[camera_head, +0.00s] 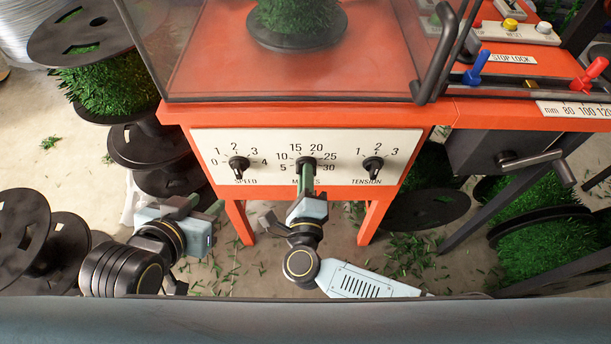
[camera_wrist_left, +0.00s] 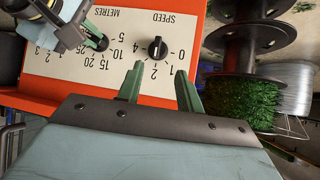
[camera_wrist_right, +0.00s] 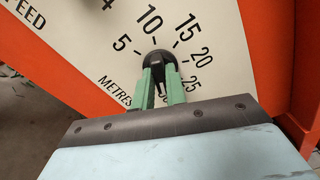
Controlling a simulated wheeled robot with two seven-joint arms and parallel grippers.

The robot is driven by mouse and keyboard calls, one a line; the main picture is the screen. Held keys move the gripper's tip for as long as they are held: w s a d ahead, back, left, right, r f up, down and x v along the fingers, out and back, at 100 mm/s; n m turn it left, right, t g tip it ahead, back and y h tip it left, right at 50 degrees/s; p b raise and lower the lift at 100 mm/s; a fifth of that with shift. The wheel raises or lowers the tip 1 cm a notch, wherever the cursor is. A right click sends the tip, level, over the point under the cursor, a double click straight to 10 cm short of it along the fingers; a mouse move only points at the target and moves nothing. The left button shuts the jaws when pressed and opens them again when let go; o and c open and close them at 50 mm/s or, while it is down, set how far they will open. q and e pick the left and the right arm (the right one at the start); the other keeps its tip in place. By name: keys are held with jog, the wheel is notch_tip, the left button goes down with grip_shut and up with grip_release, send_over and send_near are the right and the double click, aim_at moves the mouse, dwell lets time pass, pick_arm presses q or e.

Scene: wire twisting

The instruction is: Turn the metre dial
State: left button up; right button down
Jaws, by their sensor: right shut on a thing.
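The black metre dial (camera_head: 306,163) is the middle knob on the white panel (camera_head: 335,144), with numbers from 5 to 30 around it. It also shows in the right wrist view (camera_wrist_right: 158,60). My right gripper (camera_head: 304,181) is shut on the dial, its green fingers on both sides of the knob. The exact pointer direction is hard to read. My left gripper (camera_head: 205,203) is open and empty, below and left of the panel, apart from the knobs. Its two fingers stand apart in the left wrist view (camera_wrist_left: 157,86).
The speed knob (camera_head: 239,163) and tension knob (camera_head: 373,164) flank the dial. A clear guard (camera_head: 290,70) covers the orange machine top. A crank handle (camera_head: 538,161) juts out at the right. Black spools (camera_head: 150,145) stand at the left.

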pick_arm(q)
jog(key=s+a+f+g+y+p, duration=0.1)
jog(key=s+a+f+g, duration=0.15)
jog(key=s, duration=0.25)
jog(key=s+a+f+g+y+p, duration=0.1)
jog(key=s+a+f+g+p, duration=0.1)
jog(key=s+g, duration=0.25)
jog(key=a+p+x, duration=0.1)
jog(key=p+x, duration=0.1)
jog(key=x, duration=0.5)
jog(key=shift+s+a+f, duration=0.2)
jog(key=shift+s, duration=0.1)
pick_arm(e)
jog(key=shift+n, duration=4.3)
jog(key=shift+f, duration=0.1)
jog(key=c, duration=1.4)
grip_release()
jog(key=shift+c, duration=0.2)
